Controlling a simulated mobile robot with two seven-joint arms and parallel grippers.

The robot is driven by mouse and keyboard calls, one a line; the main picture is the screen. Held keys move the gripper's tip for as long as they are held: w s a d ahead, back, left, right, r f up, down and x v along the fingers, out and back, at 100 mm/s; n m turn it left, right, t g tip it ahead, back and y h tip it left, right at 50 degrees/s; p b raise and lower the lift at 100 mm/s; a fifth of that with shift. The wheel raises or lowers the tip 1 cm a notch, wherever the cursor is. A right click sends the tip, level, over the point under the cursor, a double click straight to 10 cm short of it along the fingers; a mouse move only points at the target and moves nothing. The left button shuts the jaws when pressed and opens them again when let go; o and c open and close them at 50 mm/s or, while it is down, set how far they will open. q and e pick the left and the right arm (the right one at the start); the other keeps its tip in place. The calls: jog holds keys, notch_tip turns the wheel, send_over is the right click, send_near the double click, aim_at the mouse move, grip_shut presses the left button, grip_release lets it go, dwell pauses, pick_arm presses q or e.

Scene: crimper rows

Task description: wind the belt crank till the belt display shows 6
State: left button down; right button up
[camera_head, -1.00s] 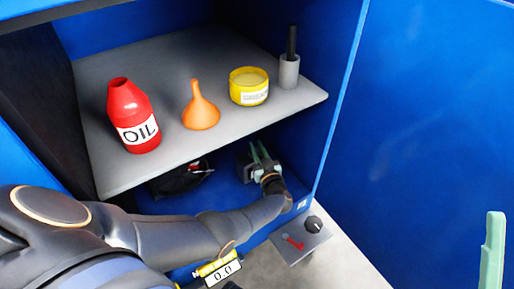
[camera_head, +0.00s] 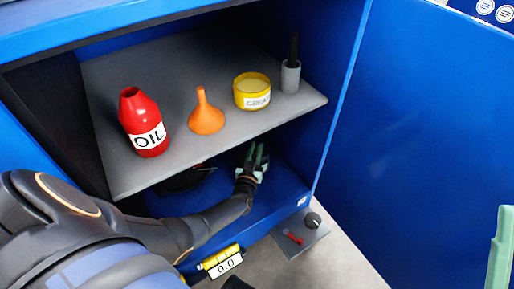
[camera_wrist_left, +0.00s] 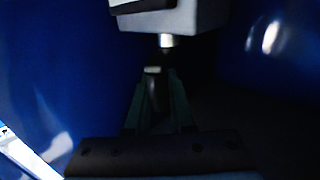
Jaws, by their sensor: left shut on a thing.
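My left gripper (camera_head: 255,165) reaches under the shelf inside the blue cabinet, with its green fingers pointing up and inward. In the left wrist view its fingers (camera_wrist_left: 158,105) are shut on the dark handle of the belt crank (camera_wrist_left: 153,76), below a grey housing (camera_wrist_left: 175,14) with a short metal shaft. The crank is dark and mostly hidden by the gripper. A small display (camera_head: 227,264) with a yellow top, at the cabinet's lower front edge, reads 0.0. One green finger of my right gripper (camera_head: 501,252) shows at the right edge.
The grey shelf (camera_head: 120,75) above my left gripper holds a red oil bottle (camera_head: 146,122), an orange funnel (camera_head: 206,113), a yellow grease tin (camera_head: 252,92) and a grey holder (camera_head: 290,77). A panel (camera_head: 318,237) with a black knob and red lever sits outside. A dark object lies under the shelf.

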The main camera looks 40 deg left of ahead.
dwell(0.5)
pick_arm(q)
jog(key=c, duration=0.8)
grip_release()
pick_arm(e)
jog(key=shift+a, duration=0.1)
pick_arm(q)
jog(key=shift+o, duration=0.2)
jog(key=shift+s+d+p, duration=0.15)
jog(key=shift+s+p, duration=0.2)
jog(key=shift+s, duration=0.15)
pick_arm(e)
notch_tip(320, 180, up, 4)
jog(key=p, duration=0.4)
pick_arm(q)
jog(key=v, duration=1.1)
jog(key=shift+s, duration=0.25)
pick_arm(e)
jog(key=shift+w+d+f+m+h, duration=0.25)
jog(key=shift+w+f+m+h, duration=0.5)
jog(key=shift+f+h, duration=0.25)
jog(key=shift+w+d+f+m+h, duration=0.2)
jog(key=shift+w+f+m+h, duration=0.35)
jog(key=shift+w+f+h, duration=0.45)
pick_arm(q)
jog(key=shift+f, duration=0.1)
pick_arm(e)
jog(key=shift+s+f, duration=0.1)
jog(key=shift+s, duration=0.05)
